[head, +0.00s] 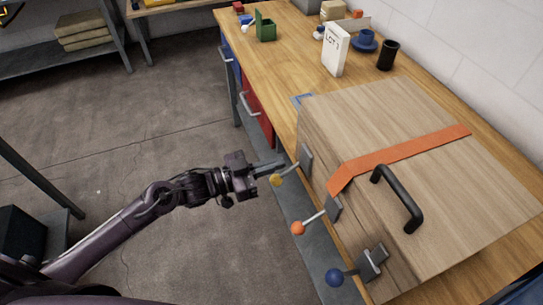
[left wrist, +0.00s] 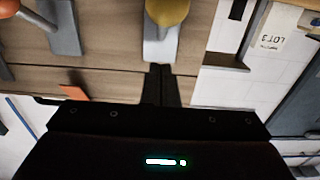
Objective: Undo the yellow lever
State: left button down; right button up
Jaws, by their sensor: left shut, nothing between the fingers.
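The yellow lever's knob (head: 277,180) sits on a short metal arm that slopes out and down from a grey plate (head: 306,160) on the side of a wooden box (head: 400,120). In the left wrist view the yellow knob (left wrist: 168,11) is at the top centre, in front of its grey plate (left wrist: 160,48). My left gripper (head: 272,165) is shut and empty, its fingers right beside the knob. In the wrist view its fingertips (left wrist: 162,72) end just by the plate; I cannot tell whether they touch anything. My right gripper is not in view.
An orange-knobbed lever (head: 297,228) and a blue-knobbed lever (head: 334,277) are on the same box side, nearer me. The box has an orange strap (head: 400,154) and black handle (head: 398,198). A LOT 3 card (head: 335,50) stands on the workbench.

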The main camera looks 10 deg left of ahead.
pick_arm(q)
jog(key=p+v, duration=0.4)
jog(key=v, duration=0.4)
jog(key=shift+s+a+r, duration=0.15)
jog(key=shift+a+r, duration=0.05)
jog(key=shift+r, duration=0.25)
dwell(0.3)
